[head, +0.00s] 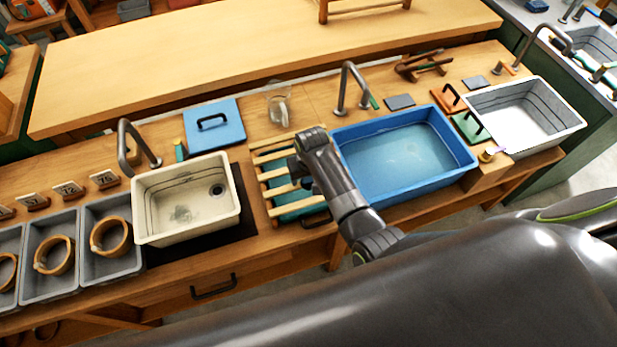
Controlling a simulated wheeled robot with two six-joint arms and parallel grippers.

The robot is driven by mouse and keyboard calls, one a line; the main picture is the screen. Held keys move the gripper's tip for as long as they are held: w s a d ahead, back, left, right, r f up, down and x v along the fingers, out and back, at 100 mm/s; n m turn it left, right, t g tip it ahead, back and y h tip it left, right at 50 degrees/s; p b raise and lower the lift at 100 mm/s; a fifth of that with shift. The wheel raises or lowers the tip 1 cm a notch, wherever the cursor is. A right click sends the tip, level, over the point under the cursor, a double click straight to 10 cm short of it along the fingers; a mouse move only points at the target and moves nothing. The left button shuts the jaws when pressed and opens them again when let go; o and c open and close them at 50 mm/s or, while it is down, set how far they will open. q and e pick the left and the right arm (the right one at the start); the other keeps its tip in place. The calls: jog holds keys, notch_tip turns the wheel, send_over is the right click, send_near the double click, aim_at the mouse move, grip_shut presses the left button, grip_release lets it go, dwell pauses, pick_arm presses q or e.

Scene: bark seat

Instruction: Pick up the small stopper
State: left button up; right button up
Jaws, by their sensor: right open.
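I cannot pick out the small stopper with certainty. A small tan and pale piece (490,154) lies on a wooden block at the right end of the blue basin; it is too small to identify. The cream basin (152,222) has a dark round drain at its right side and a murky patch on its floor. The blue basin (463,165) holds water. My right gripper (297,176) is open over the wooden slatted rack (272,157), between the two basins, and nothing shows in it. Its fingertips are hard to make out. My left gripper is not in view.
Taps stand behind the basins. A blue board with a handle (214,130), a glass jug (278,107), a white basin (525,118) and orange and green handled boards crowd the bench. Grey trays (98,262) with wooden rings stand at left.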

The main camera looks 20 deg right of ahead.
jog(key=shift+c, duration=0.4)
jog(key=c, duration=1)
jog(key=shift+c, duration=0.2)
